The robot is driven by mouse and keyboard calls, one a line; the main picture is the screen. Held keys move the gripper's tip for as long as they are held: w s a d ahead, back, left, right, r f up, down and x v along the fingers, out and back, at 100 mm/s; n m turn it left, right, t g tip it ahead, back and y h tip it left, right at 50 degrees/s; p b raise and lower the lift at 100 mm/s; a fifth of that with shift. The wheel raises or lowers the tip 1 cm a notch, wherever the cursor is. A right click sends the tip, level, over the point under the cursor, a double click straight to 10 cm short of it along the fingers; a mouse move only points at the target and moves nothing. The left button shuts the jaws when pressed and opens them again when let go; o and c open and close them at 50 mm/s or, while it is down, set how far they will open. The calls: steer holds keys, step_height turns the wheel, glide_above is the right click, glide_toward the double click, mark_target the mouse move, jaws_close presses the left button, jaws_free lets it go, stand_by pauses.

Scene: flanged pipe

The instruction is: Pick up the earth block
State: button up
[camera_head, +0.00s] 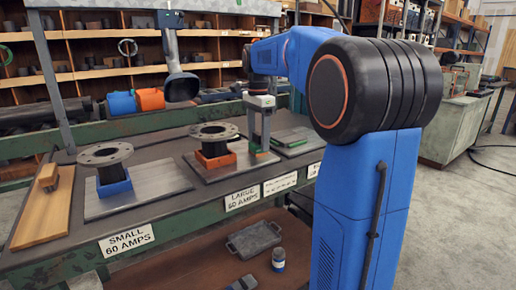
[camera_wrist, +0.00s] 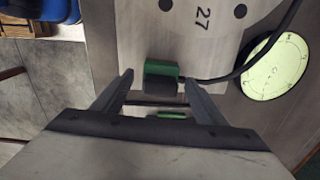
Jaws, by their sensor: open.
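The earth block appears to be the green block with a dark grey end (camera_wrist: 162,72) in the wrist view. It lies on a pale plate (camera_wrist: 195,45) marked 27, and a black cable runs off to its right. My gripper (camera_wrist: 158,84) is open, with one finger on each side of the block's near end; I see no contact. In the head view my gripper (camera_head: 263,140) points down over the bench, with green showing at its tips. The block is mostly hidden there. A second small green piece (camera_wrist: 171,115) shows between the fingers, nearer the palm.
Flanged pipes stand on a blue block (camera_head: 114,186) and on a red block (camera_head: 216,159) left of my gripper. A wooden board (camera_head: 45,212) lies at the bench's left. A pale round disc (camera_wrist: 273,66) lies right of the cable. A lamp (camera_head: 181,85) hangs above the bench.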

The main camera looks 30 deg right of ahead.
mark_target(258, 133)
steer(key=shift+f, duration=0.35)
steer(key=shift+c, duration=0.3)
jaws_close()
steer(key=shift+r, duration=0.1)
step_height(258, 133, up, 10)
steer(key=shift+f, duration=0.1)
